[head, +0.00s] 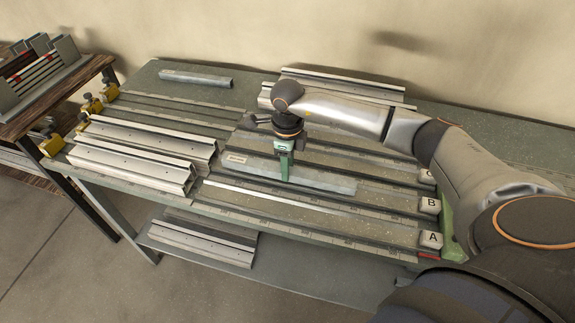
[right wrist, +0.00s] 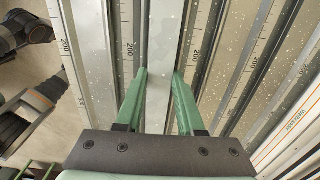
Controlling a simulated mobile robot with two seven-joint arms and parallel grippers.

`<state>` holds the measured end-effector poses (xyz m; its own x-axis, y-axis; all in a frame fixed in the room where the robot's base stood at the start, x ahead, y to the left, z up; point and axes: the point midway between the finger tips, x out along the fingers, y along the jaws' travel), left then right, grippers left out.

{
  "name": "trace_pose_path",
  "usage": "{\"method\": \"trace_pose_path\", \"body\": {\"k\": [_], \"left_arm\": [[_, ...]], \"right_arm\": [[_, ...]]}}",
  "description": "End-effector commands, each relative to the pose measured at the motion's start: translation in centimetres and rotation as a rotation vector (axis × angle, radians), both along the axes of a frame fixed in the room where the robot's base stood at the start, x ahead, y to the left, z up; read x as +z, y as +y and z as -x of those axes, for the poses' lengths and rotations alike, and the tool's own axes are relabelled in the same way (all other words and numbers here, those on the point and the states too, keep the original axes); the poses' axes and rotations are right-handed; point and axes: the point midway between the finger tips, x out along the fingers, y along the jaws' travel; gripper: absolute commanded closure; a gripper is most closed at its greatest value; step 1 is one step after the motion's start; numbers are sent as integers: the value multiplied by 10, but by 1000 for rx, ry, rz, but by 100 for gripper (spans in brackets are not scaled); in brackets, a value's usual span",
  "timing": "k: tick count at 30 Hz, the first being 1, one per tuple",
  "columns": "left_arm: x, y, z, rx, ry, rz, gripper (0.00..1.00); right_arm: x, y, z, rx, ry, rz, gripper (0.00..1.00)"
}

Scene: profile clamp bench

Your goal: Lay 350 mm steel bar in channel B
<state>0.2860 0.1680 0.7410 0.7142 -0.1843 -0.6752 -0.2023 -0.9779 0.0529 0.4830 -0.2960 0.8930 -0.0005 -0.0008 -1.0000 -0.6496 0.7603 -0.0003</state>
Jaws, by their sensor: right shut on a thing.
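The steel bar (head: 325,180) is a long, flat grey bar in the middle of the bench. My right gripper (head: 285,172) reaches down from above and is shut on the bar near its middle. In the right wrist view the bar (right wrist: 165,40) runs between the two green fingers (right wrist: 160,76). The bar lies roughly parallel to the dark rails, over the strip near the plate marked B (head: 430,205). I cannot tell whether it touches the channel floor. My left gripper is not in view.
Plate A (head: 431,240) stands in front of B. Aluminium profiles (head: 135,165) lie at the left, near yellow clamps (head: 92,103). A grey bar (head: 195,78) and more profiles (head: 345,83) lie at the back. A rack (head: 40,75) stands far left. The front strip is mostly clear.

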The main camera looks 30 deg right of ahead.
Motion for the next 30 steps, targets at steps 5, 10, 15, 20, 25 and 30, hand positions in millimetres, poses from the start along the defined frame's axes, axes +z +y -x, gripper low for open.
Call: {"method": "trace_pose_path", "body": {"k": [5,10,15,20,25,30], "left_arm": [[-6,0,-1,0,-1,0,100],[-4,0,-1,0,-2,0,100],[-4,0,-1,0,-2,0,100],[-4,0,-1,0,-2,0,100],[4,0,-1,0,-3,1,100],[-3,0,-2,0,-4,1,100]], "right_arm": [[-6,0,-1,0,-2,-1,100],[-5,0,0,-1,0,0,45],[-5,0,0,-1,0,0,33],[-5,0,0,0,0,0,33],[5,0,0,0,-1,0,33],[36,0,-2,0,-6,0,33]]}}
